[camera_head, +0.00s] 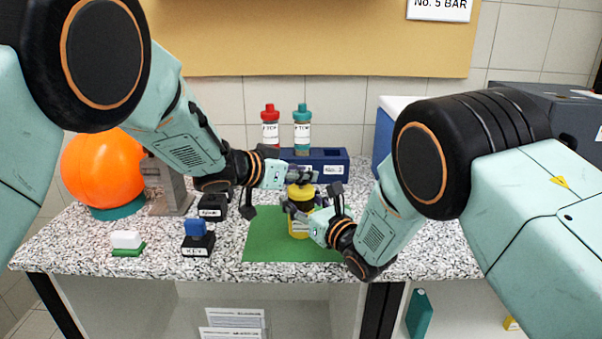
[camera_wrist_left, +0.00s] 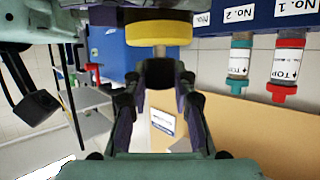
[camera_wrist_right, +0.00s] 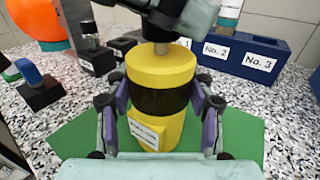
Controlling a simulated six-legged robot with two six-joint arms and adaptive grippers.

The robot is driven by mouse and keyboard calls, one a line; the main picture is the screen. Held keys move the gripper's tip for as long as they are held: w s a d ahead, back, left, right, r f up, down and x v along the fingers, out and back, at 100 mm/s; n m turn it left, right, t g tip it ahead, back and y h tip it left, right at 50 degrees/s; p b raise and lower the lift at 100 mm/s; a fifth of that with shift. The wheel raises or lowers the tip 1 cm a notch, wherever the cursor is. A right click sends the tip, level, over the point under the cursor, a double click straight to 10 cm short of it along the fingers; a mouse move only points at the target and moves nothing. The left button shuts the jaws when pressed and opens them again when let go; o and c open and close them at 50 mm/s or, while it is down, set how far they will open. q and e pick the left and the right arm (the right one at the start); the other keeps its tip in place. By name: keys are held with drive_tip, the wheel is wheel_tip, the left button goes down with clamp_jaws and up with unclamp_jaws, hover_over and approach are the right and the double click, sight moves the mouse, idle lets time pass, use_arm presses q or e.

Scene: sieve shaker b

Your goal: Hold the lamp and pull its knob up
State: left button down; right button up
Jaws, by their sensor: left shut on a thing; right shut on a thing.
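The lamp (camera_wrist_right: 165,72) is a yellow cylinder with a dark band and a white label. It stands upright on a green mat (camera_head: 262,240). My right gripper (camera_wrist_right: 160,105) is shut on the lamp's body, one finger on each side. In the head view the lamp (camera_head: 299,224) is partly hidden by my grippers. The left wrist view shows the lamp's yellow top (camera_wrist_left: 160,34) and a short pale stem just beyond the left fingers (camera_wrist_left: 160,75).
A blue rack (camera_head: 330,165) with a red-capped bottle (camera_head: 270,130) and a teal-capped bottle (camera_head: 302,130) stands behind. An orange ball (camera_head: 100,172) is at the left. Small labelled blocks (camera_head: 198,243) lie left of the mat. A blue-and-white box (camera_head: 384,135) stands back right.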

use_arm(q)
drive_tip(key=shift+r, duration=1.05)
drive_tip(key=c, duration=1.1)
unclamp_jaws()
drive_tip(key=shift+o, duration=0.2)
drive_tip(key=shift+a, duration=0.1)
drive_tip(key=v, duration=1.2)
